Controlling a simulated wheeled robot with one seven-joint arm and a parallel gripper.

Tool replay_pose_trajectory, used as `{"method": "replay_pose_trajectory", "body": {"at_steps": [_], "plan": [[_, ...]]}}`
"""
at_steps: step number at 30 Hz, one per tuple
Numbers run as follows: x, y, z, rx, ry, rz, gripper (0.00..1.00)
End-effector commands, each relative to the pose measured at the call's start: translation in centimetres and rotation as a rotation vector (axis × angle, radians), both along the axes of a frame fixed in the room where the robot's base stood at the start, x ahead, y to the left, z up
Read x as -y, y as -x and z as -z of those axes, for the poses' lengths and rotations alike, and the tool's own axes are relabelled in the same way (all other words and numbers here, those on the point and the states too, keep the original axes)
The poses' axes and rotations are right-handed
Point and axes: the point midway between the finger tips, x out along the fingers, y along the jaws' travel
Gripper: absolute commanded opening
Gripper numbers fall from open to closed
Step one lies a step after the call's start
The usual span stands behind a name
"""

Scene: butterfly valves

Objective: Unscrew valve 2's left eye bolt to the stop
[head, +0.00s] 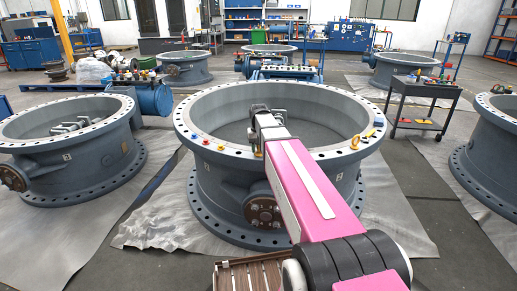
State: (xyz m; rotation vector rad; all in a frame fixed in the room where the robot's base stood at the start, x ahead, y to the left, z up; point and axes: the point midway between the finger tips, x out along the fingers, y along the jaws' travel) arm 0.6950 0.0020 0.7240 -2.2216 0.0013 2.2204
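The large grey valve body (215,185) in the middle stands on a floor sheet. A small number plate on its right side is too small to read surely, so I cannot confirm that it is valve 2. A yellow eye bolt (355,142) stands on its front right rim. Another small yellow piece (258,149) shows on the front rim just left of my arm, mostly hidden; it may be the left eye bolt.
Similar valves stand left (80,165) and right (490,150). A dark cart (425,90) stands behind right. Grey floor lies between them.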

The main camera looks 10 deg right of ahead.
Motion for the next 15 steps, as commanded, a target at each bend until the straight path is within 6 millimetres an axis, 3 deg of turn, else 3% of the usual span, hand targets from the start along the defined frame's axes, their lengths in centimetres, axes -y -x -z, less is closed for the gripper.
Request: {"method": "replay_pose_trajectory", "body": {"at_steps": [10, 15], "plan": [[0.0, 0.0, -0.3, 0.0, 0.0, 0.001, 0.4], [0.0, 0.0, -1.9, 0.002, 0.0, 0.001, 0.4]]}}
